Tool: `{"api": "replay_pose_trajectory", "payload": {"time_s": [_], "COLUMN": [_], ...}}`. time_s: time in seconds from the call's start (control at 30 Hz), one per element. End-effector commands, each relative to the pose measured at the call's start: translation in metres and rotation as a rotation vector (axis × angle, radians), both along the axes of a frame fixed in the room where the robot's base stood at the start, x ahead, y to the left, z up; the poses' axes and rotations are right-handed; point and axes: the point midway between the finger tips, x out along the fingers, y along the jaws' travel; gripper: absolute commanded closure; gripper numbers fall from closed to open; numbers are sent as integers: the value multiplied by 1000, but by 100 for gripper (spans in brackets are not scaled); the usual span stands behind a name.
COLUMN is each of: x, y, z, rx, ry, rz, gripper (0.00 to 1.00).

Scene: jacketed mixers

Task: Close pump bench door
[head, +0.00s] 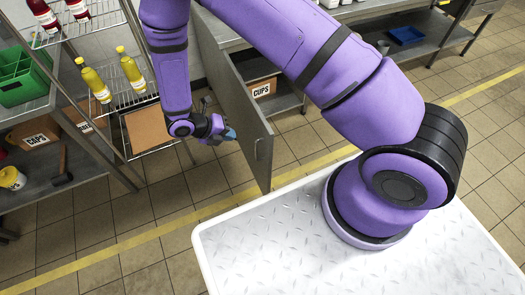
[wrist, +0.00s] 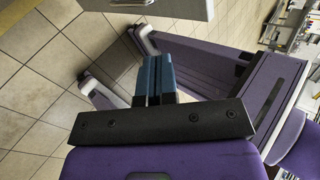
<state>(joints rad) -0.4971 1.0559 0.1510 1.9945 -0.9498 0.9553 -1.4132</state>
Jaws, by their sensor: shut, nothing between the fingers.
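The pump bench door (head: 235,95) is a flat grey panel that stands swung open, jutting out from the bench (head: 285,97) toward my base. A small handle (head: 257,149) shows on its right face near the lower end. My gripper (head: 230,134) is at the left face of the door, near its free end; the door's edge partly hides the fingertips, and I cannot tell if they touch it. In the wrist view, the blue fingers (wrist: 154,78) are together and empty.
A box marked CUPS (head: 264,88) sits on the bench's lower shelf. A wire rack with yellow bottles (head: 131,69) stands left of my forearm. A steel table with a green crate (head: 22,77) is at far left. Tiled floor is clear in front of the door.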

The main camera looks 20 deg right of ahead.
Motion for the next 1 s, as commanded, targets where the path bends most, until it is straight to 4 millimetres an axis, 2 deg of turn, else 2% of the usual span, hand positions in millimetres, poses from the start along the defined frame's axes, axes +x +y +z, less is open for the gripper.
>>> {"api": "replay_pose_trajectory", "payload": {"time_s": [0.03, 0.13, 0.43, 0.93, 1.0], "x": [-6, -13, -18, -21, -20], "y": [2, 4, -4, -69, -80], "z": [-15, -33, -53, -113, -113], "rx": [-10, -19, -26, -27, -27], "ry": [36, 84, 120, 119, 117], "rz": [38, 96, 136, 134, 134], "gripper": [100, 100, 100, 100, 100]}}
